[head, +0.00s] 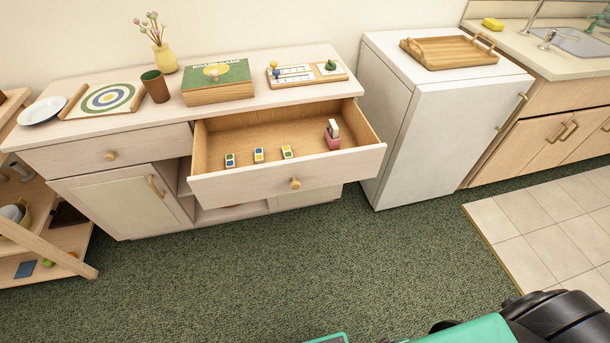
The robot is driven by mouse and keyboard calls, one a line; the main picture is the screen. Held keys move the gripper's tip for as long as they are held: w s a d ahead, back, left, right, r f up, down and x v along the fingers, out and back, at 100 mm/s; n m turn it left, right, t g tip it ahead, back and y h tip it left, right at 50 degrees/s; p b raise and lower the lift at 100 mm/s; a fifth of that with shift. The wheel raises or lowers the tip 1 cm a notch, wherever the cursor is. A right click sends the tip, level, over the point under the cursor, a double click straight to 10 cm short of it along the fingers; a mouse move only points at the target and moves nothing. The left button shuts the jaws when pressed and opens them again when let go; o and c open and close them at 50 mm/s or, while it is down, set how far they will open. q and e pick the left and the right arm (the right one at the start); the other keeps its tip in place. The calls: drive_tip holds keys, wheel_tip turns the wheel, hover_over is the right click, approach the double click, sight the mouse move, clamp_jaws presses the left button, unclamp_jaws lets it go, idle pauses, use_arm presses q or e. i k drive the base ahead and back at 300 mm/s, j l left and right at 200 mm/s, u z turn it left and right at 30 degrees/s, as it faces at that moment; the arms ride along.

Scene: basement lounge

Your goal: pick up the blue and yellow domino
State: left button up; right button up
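Three small domino-like blocks lie in a row in the open drawer (240,189). The middle one (258,155) looks blue and yellow and is most likely the blue and yellow domino. The left block (230,160) looks green and blue, and the right block (287,152) looks yellow and green; both are too small to be sure. The blocks stand apart from one another near the drawer's front wall. Neither of my grippers shows in the head view.
A pink and white object (332,134) stands at the drawer's right end. The cabinet top holds a green game box (217,85), a cup (155,86), a vase (164,58) and a game board (305,73). A white fridge (400,120) stands right. The green carpet (220,280) in front is clear.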

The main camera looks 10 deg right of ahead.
sight(258, 151)
drive_tip(key=z, duration=0.8)
drive_tip(key=j+z, duration=1)
drive_tip(key=k+j+z, duration=0.2)
drive_tip(key=j+z, duration=0.15)
drive_tip(key=z, duration=0.15)
